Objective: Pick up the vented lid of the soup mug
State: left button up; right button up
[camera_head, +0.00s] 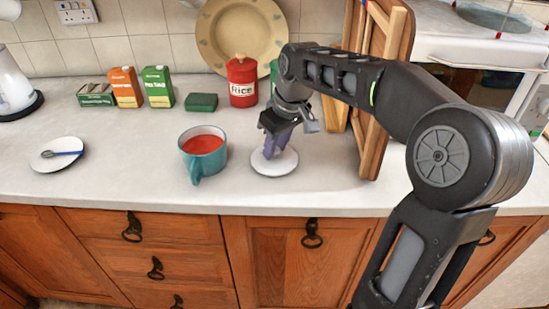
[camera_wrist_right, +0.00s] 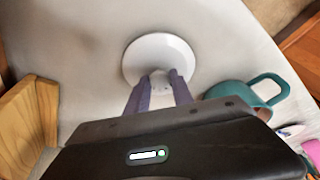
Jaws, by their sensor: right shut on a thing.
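The vented lid (camera_head: 274,162) is a white disc just right of the teal soup mug (camera_head: 203,150) on the worktop. In the right wrist view the lid (camera_wrist_right: 159,54) lies beyond my fingers, with a small knob between the fingertips. My right gripper (camera_head: 269,152) points down at the lid's middle, its purple fingers shut on the knob. Whether the lid touches the worktop is hard to tell. The mug is open and holds red soup; it also shows in the right wrist view (camera_wrist_right: 232,94). My left gripper is not in view.
A white saucer (camera_head: 44,161) with a blue spoon lies at the left. A red rice canister (camera_head: 242,84), several boxes and a large plate (camera_head: 218,32) stand at the back. Wooden boards (camera_head: 372,112) stand right of my gripper. The worktop (camera_head: 110,182) front is clear.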

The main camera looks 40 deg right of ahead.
aim_at(276, 150)
grip_shut()
notch_tip(276, 150, up, 10)
jog(key=shift+p, duration=0.35)
dwell(0.4)
dwell(0.5)
